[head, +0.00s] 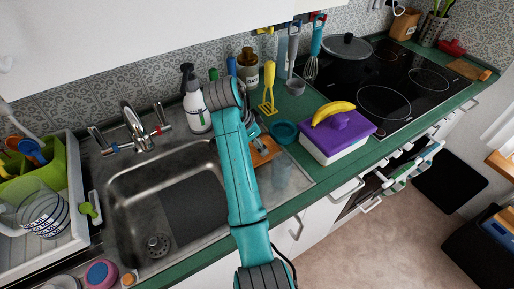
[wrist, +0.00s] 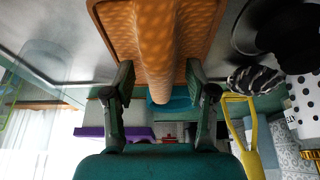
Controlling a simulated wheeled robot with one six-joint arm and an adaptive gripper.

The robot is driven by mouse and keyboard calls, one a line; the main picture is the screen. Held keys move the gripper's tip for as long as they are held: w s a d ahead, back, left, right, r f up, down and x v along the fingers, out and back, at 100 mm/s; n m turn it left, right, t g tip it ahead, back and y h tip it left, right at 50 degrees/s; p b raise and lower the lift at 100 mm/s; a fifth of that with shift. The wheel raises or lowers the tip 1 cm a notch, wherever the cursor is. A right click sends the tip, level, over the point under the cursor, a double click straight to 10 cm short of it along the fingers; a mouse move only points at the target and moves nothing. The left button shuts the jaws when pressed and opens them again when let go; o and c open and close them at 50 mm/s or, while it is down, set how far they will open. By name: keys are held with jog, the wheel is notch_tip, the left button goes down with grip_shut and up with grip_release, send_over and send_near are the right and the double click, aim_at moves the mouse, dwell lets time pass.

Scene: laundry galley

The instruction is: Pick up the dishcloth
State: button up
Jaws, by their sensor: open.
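The orange dishcloth (wrist: 153,35) has a textured surface and a raised, roll-like ridge. In the wrist view it fills the upper middle and lies on a flat orange-brown board or tray (wrist: 105,12). In the head view the orange patch (head: 264,153) shows on the counter right of the sink, partly hidden by my arm. My gripper (wrist: 160,85) is open, with one finger on each side of the ridge and visible space between fingers and cloth. In the head view my gripper (head: 257,133) is mostly hidden behind my arm.
A teal bowl (head: 285,131) and a white box with a purple lid (head: 338,139) and banana (head: 333,112) stand to the right. A yellow utensil (head: 268,92) and a spray bottle (head: 196,109) stand behind. The sink (head: 130,207) lies left.

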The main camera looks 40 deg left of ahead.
grip_shut()
dwell(0.3)
jog(key=shift+r, duration=0.2)
